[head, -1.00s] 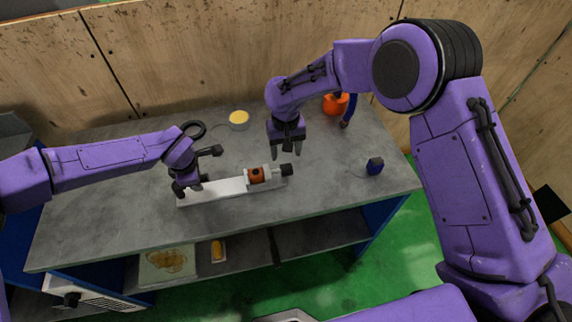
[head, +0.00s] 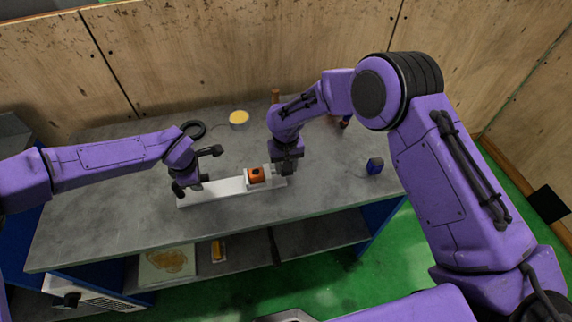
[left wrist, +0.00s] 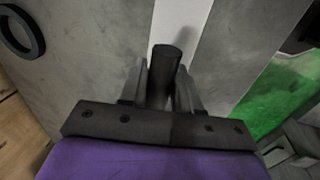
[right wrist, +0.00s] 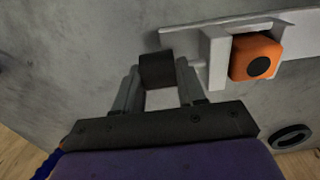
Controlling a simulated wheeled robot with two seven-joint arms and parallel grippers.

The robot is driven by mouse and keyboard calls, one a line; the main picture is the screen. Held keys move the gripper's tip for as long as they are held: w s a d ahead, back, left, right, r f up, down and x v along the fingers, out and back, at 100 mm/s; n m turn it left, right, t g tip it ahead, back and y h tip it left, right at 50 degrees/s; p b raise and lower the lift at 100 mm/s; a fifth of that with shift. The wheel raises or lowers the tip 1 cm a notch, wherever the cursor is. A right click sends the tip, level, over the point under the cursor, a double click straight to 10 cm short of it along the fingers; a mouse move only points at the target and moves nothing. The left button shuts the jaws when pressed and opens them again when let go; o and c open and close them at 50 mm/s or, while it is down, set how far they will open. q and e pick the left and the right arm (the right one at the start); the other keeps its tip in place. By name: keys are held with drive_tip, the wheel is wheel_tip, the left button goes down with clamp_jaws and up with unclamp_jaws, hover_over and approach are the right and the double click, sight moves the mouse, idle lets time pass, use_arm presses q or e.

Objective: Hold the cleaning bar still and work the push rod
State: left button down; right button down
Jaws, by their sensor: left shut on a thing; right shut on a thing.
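The cleaning bar (head: 225,187) is a long white bar lying on the grey bench, with an orange block (head: 256,174) near its right end. The block has a dark round spot and sits beside a white bracket (right wrist: 217,58). My left gripper (head: 188,188) is at the bar's left end, shut on a dark upright cylindrical handle (left wrist: 164,62). My right gripper (head: 286,170) is at the right end, shut on the dark knob of the push rod (right wrist: 157,70). The rod's shaft is mostly hidden in the head view.
A black ring (head: 193,130) and a yellow-topped round tin (head: 239,118) lie behind the bar. A small dark blue item (head: 375,165) stands to the right. A shelf below holds a stained tray (head: 167,262) and a yellow item (head: 218,250). The bench's front is clear.

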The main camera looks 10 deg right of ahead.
drive_tip(key=shift+a, duration=0.95)
use_arm(q)
drive_tip(key=shift+d, duration=0.15)
use_arm(e)
drive_tip(key=c, duration=0.7)
unclamp_jaws()
